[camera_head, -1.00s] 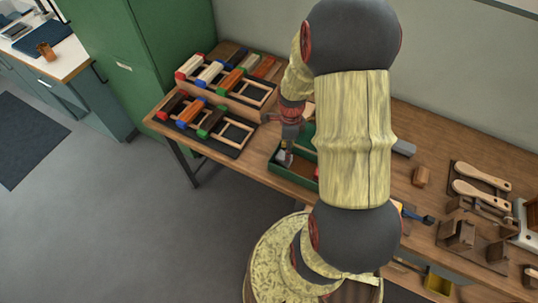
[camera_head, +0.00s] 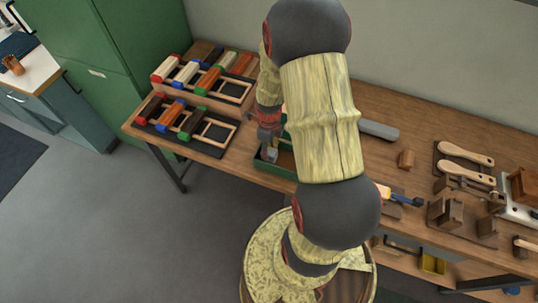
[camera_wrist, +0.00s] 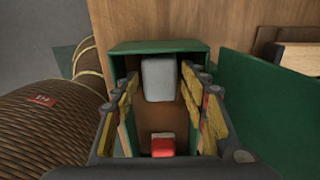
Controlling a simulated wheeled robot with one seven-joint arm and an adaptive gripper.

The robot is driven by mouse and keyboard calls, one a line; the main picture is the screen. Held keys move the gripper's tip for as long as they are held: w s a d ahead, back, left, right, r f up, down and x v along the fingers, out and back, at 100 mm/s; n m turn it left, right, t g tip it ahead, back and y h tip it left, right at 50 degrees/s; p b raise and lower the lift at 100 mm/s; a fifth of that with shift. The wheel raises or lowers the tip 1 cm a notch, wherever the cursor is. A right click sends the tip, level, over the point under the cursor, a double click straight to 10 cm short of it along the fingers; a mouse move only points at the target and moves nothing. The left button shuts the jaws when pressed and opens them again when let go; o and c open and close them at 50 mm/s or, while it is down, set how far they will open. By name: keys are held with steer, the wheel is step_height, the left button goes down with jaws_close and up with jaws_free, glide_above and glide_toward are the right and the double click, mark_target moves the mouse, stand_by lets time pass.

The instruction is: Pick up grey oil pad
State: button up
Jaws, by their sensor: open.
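The grey oil pad (camera_wrist: 159,79) is a small rounded grey block in a green-walled tray (camera_wrist: 150,46). In the head view a grey piece (camera_head: 269,154) shows at the left end of the green tray (camera_head: 262,168), just under my gripper (camera_head: 268,145). In the wrist view my gripper (camera_wrist: 160,88) is open, its fingers on either side of the pad with gaps visible. Whether the fingertips reach down beside the pad is unclear. A red-and-pale block (camera_wrist: 162,145) lies in the tray nearer the wrist. My arm hides much of the tray in the head view.
Racks of coloured-ended brushes (camera_head: 200,80) stand left of the tray. A long grey bar (camera_head: 378,130), a small wooden block (camera_head: 406,158) and wooden-handled brushes (camera_head: 466,153) lie to the right. A green wall or panel (camera_wrist: 255,110) stands close right of my gripper in the wrist view.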

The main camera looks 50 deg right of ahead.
steer(key=shift+f, duration=0.8)
steer(key=shift+c, duration=0.7)
steer(key=c, duration=0.7)
steer(key=shift+c, duration=0.5)
steer(key=shift+r, duration=0.15)
